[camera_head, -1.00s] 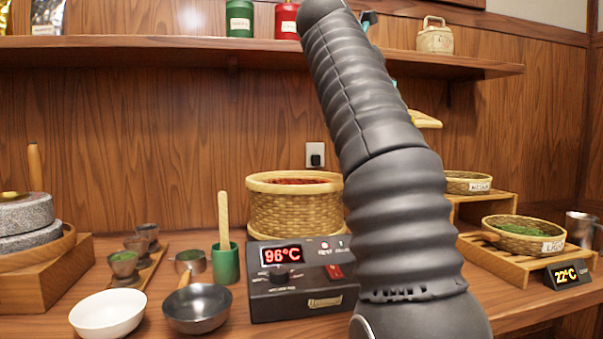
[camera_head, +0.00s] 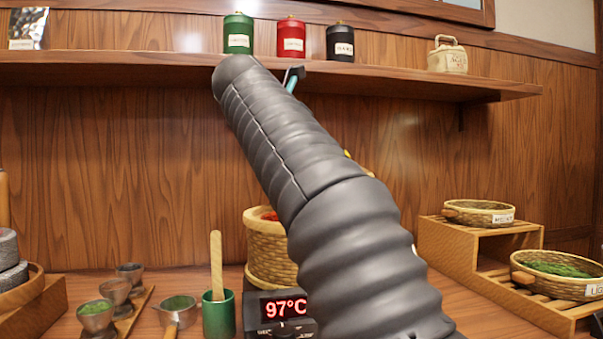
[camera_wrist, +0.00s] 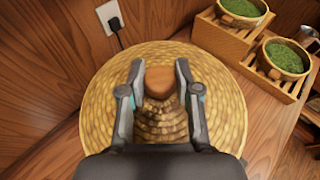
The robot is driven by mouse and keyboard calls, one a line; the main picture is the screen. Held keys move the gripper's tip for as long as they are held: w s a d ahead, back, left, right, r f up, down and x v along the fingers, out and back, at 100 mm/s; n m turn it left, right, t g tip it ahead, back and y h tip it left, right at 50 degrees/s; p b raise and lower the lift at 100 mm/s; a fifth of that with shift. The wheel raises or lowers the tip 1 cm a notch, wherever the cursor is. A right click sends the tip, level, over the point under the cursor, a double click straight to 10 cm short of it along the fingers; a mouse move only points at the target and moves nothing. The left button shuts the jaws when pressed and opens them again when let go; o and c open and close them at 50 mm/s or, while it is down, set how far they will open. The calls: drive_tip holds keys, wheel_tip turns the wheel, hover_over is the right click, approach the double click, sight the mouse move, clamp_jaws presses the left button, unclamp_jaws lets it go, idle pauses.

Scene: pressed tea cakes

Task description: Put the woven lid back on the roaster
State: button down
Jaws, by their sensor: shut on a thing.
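The woven lid (camera_wrist: 100,110) is a wide, round, straw-coloured disc with a wooden knob (camera_wrist: 158,82), filling the middle of the wrist view. My gripper (camera_wrist: 160,74) is shut on the knob, one finger on each side. In the head view my arm hides the gripper and nearly all of the lid; a small yellowish bit (camera_head: 362,168) beside the arm may be its edge. The roaster (camera_head: 268,250) is a round woven basket with red showing inside its top, partly behind my arm. The lid's height over the roaster cannot be told.
A control box (camera_head: 285,308) reading 97°C stands before the roaster, beside a green cup (camera_head: 218,318) with a wooden handle. Stepped wooden stands (camera_head: 470,245) with labelled baskets are at right. A shelf (camera_head: 150,68) with tins runs above. A wall socket (camera_wrist: 113,24) is near the lid.

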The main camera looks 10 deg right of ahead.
drive_tip(key=shift+w+a+f, duration=0.15)
drive_tip(key=shift+a+f, duration=0.25)
drive_tip(key=shift+a, duration=0.25)
drive_tip(key=shift+w+a+f, duration=0.15)
drive_tip(key=shift+a+f, duration=0.2)
drive_tip(key=shift+a, duration=0.25)
drive_tip(key=shift+f, duration=1.95)
drive_tip(key=shift+f, duration=0.2)
drive_tip(key=shift+f, duration=0.3)
drive_tip(key=shift+d+f, duration=0.1)
drive_tip(key=c, duration=0.8)
unclamp_jaws()
